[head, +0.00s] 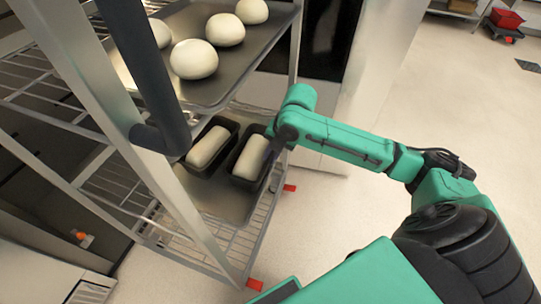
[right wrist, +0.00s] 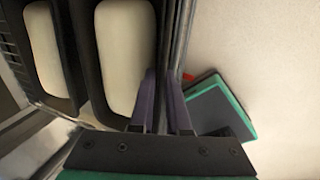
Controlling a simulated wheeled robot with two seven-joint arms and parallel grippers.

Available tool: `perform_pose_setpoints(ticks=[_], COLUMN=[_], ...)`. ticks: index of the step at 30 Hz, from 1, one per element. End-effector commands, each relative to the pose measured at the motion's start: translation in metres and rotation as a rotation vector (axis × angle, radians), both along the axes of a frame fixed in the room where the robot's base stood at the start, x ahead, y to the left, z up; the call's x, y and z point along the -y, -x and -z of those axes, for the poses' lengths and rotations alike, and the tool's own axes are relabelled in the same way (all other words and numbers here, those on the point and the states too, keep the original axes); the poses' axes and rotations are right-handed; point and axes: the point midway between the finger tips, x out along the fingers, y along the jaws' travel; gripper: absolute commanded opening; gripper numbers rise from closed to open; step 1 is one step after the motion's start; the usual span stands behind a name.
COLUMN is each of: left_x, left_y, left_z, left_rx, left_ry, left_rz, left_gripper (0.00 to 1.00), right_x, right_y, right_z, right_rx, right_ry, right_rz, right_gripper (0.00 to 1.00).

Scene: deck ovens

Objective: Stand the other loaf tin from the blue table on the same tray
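Two dark loaf tins with pale dough stand side by side on a lower tray (head: 222,205) in the rack. The left tin (head: 234,126) is apart from my gripper. The right tin (head: 236,184) is at my right gripper (head: 272,152), which reaches in from the right at its outer long side. In the right wrist view, the purple fingers (right wrist: 163,95) straddle the right tin's side wall (right wrist: 160,40); whether they press on it is unclear. The left tin's dough (right wrist: 43,45) shows beside it. My left gripper and the blue table are not in view.
An upper tray (head: 235,75) with several round dough balls sits just above the tins. A rack post (head: 120,140) and a dark bar (head: 150,75) stand in front at left. Open floor lies to the right, with a red crate (head: 506,18) far off.

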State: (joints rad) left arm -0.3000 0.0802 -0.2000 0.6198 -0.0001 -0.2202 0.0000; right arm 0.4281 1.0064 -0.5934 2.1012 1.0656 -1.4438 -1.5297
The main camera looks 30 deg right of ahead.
Motion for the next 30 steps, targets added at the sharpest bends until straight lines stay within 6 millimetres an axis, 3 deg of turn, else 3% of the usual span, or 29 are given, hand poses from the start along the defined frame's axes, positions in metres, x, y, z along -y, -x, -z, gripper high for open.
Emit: perform_pose_setpoints(ticks=[1, 2, 13, 17, 24, 30], left_x=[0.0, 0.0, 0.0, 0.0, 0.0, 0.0], left_y=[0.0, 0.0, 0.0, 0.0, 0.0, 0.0], left_z=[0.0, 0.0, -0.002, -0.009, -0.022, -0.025], left_rx=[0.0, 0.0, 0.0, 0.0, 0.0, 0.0], left_ry=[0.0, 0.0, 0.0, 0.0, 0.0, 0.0], left_rz=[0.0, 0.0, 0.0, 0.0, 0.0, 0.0], left_gripper=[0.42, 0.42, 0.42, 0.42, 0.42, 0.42], right_x=[0.0, 0.0, 0.001, 0.006, 0.019, 0.023], right_y=[0.0, 0.0, 0.001, 0.006, 0.02, 0.026], right_z=[0.001, 0.001, -0.007, -0.032, -0.094, -0.115], right_rx=[-0.002, -0.002, 0.0, 0.003, 0.003, 0.001], right_ry=[0.001, 0.001, 0.0, 0.002, 0.003, -0.001], right_rz=[0.0, 0.0, 0.0, 0.0, 0.0, 0.0], right_gripper=[0.36, 0.43, 0.43, 0.43, 0.43, 0.43])
